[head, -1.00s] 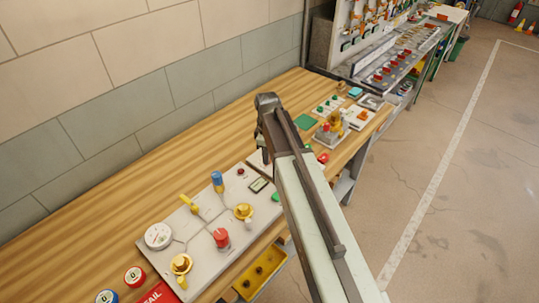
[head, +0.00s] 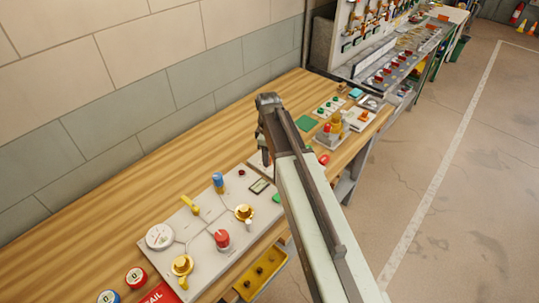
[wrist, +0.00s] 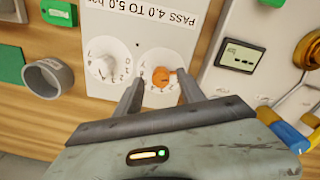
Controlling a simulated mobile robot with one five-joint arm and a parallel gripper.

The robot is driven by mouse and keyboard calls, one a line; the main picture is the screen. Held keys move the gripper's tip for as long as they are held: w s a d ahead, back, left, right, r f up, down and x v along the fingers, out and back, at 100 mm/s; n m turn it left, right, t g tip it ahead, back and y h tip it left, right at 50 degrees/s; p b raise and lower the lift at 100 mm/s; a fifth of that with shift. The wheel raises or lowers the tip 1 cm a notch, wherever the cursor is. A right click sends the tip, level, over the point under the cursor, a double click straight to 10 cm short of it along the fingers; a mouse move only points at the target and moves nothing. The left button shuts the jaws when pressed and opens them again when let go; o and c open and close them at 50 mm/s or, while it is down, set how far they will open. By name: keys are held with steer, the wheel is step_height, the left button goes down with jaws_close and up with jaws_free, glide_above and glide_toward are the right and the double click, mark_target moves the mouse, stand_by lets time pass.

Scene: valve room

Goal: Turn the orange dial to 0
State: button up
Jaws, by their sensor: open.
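The orange dial (wrist: 163,77) sits on a white plate (wrist: 128,25) in the wrist view, with small numbers around it that are too small to read surely. I cannot tell which number it points to. My gripper (wrist: 160,83) is open, with one finger on each side of the dial; I cannot tell if they touch it. In the head view my gripper (head: 264,150) hangs low over the bench, and my arm hides the dial there.
A white dial (wrist: 103,65) is left of the orange one on the same plate. A grey ring (wrist: 48,77) lies farther left. A panel with a small display (wrist: 240,57) and a blue-yellow handle is close on the right. The wooden bench (head: 110,215) has bare wood towards the wall.

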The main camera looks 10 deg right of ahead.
step_height(320, 180, up, 7)
steer(key=p, duration=0.6)
steer(key=shift+s+r+p, duration=0.1)
steer(key=shift+r+p, duration=0.1)
steer(key=shift+p, duration=0.1)
steer(key=shift+f, duration=0.1)
steer(key=shift+f, duration=0.1)
